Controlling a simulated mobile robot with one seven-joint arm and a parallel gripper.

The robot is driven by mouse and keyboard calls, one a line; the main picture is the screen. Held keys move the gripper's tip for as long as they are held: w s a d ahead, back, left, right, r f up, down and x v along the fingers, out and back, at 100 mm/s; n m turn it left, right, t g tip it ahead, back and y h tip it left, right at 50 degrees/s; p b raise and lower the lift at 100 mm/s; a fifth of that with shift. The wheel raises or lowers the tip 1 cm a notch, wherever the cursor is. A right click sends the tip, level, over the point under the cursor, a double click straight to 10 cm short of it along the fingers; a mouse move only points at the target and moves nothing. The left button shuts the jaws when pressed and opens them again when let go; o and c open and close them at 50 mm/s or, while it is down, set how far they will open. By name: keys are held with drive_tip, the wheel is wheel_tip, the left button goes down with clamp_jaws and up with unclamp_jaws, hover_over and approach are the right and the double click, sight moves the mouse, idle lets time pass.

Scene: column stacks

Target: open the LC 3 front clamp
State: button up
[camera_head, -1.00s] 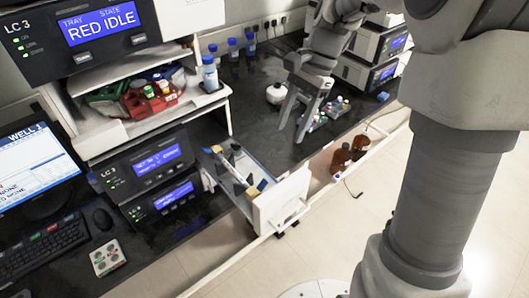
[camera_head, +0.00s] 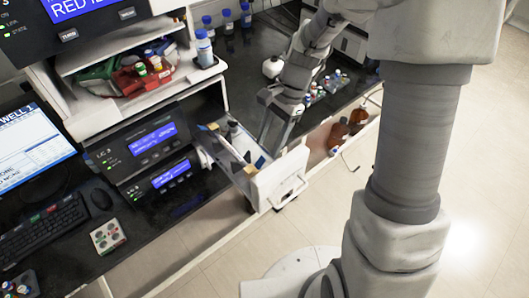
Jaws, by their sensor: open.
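The LC 3 unit (camera_head: 140,145) stands on the bench at left of centre, with blue lit displays. Its open tray, with a white front panel (camera_head: 278,182), sticks out to the right. Inside are a dark cylinder and small blue and yellow parts; a dark blue piece (camera_head: 260,162) is near the front panel. Which part is the front clamp I cannot tell at this size. My gripper (camera_head: 276,146) is open, pointing down at the tray's far right side, close to the front end. Its fingers hide part of the tray's far edge. Contact cannot be judged.
A shelf above holds a red rack (camera_head: 140,78) and a blue-capped bottle (camera_head: 205,50). Vials (camera_head: 325,85) and a white round vessel (camera_head: 272,67) are behind my gripper. Brown bottles (camera_head: 338,135) stand right of the tray. Floor in front is clear.

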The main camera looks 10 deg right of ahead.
sight(263, 157)
drive_tip(key=shift+x, duration=2.2)
drive_tip(key=shift+c, duration=0.3)
clamp_jaws()
